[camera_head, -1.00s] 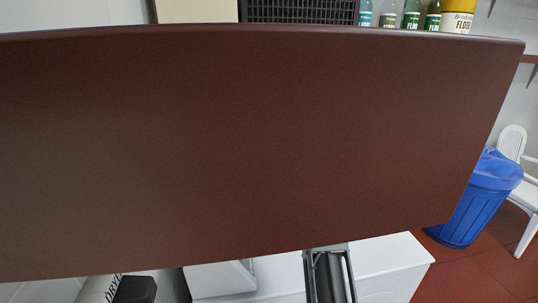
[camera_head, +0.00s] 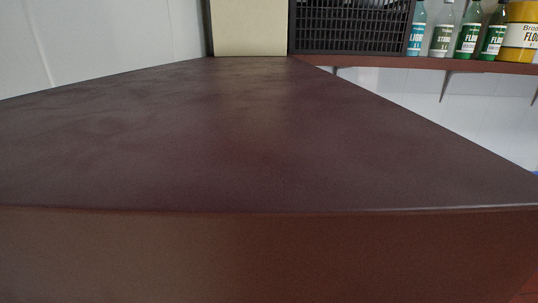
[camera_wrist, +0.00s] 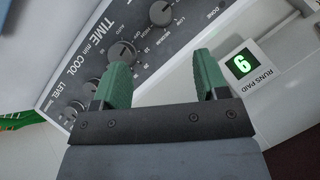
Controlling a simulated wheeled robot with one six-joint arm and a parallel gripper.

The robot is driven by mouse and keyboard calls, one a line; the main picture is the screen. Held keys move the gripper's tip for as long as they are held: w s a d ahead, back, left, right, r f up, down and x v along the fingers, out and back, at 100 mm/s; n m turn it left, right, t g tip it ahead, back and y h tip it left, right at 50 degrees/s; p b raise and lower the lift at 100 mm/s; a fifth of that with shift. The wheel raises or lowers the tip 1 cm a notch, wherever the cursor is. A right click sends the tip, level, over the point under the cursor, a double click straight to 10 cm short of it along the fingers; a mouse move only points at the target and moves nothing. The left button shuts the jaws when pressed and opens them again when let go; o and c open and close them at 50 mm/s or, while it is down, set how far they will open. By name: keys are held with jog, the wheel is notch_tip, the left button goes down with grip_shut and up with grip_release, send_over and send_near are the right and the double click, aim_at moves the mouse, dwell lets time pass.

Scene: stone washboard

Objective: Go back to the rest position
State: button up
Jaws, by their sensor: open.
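My gripper (camera_wrist: 160,84) shows in the wrist view with its two green fingers apart and nothing between them. It is in front of a grey control panel (camera_wrist: 75,60) with several dark knobs and the words TIME, COOL and LEVEL. One dark knob (camera_wrist: 122,52) appears just beside the left finger, and I cannot tell whether they touch. A small display (camera_wrist: 243,63) to the right shows a green 6 above a RUNS PAID label. My gripper is not in the head view.
A broad dark brown shelf top (camera_head: 230,130) fills most of the head view, very close. Several bottles (camera_head: 467,32) and a yellow tin (camera_head: 520,30) stand on the back shelf.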

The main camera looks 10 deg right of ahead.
notch_tip(320, 180, down, 8)
jog(key=m+t+h, duration=0.2)
jog(key=m+h, duration=0.1)
jog(key=m, duration=0.6)
jog(key=s+a+m+t+h, duration=0.1)
jog(key=s+a, duration=0.3)
jog(key=s, duration=1)
jog(key=s+a+r+t+h, duration=0.1)
jog(key=s+a+t+h, duration=0.2)
jog(key=s, duration=1.2)
jog(key=shift+a+r+m+h, duration=0.35)
jog(key=shift+a+h, duration=0.35)
jog(key=shift+a, duration=0.3)
jog(key=shift+f, duration=0.1)
jog(key=shift+c, duration=0.3)
